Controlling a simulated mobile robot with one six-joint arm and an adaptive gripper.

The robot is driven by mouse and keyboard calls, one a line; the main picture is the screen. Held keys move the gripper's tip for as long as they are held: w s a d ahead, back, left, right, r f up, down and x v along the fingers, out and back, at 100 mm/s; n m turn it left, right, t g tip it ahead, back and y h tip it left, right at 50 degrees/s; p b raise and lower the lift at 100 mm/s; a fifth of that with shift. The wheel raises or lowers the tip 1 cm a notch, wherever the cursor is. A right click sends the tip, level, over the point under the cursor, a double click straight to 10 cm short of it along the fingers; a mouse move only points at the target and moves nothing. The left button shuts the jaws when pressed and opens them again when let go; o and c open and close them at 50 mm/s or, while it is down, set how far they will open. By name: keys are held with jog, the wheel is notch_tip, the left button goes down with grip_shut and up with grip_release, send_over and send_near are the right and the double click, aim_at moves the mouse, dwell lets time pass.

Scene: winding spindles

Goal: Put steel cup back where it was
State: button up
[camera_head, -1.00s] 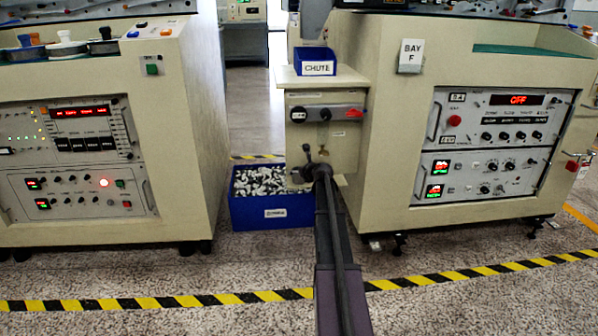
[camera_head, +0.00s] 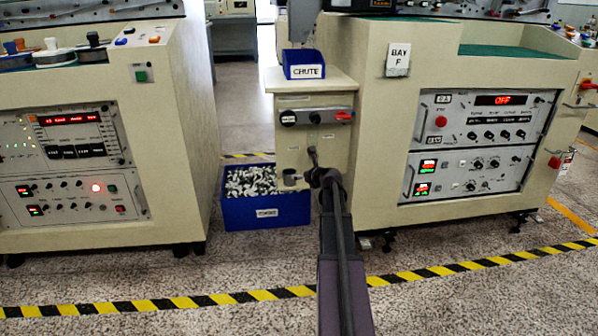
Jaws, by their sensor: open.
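A small grey cup-like thing (camera_head: 290,177), which looks like the steel cup, is at the lower front of the narrow cream cabinet (camera_head: 300,102). It is small and dark, and I cannot tell what it rests on. My arm reaches forward from the bottom of the picture to this cabinet. My gripper (camera_head: 314,160) is at the arm's far end, just right of the cup and in front of the cabinet face. Its jaws are open but tiny in view, and the wrist hides part of the cabinet. The cup appears to be outside the jaws.
A blue bin (camera_head: 266,212) of pale pieces stands on the floor left of the cabinet. A blue CHUTE tray (camera_head: 304,64) sits on top. Large consoles stand on both sides. Striped tape (camera_head: 240,297) crosses the open floor.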

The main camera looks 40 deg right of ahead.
jog(key=shift+s+r, duration=0.1)
jog(key=shift+s, duration=0.15)
dwell(0.7)
jog(key=s+a+f+n+g+y, duration=0.1)
jog(key=a+f+n+g+y, duration=0.25)
jog(key=a+n, duration=0.85)
jog(key=s+a+f+n+g+y, duration=0.15)
jog(key=a+f+n, duration=0.35)
jog(key=a, duration=1.3)
jog(key=s+a+f+n+g+h, duration=0.2)
jog(key=s+a+n+g, duration=0.6)
jog(key=s+a+n, duration=0.9)
jog(key=a+f+n, duration=0.1)
jog(key=a+n, duration=0.2)
jog(key=shift+s+n+h, duration=0.2)
jog(key=shift+n+h, duration=0.2)
jog(key=shift+d, duration=0.1)
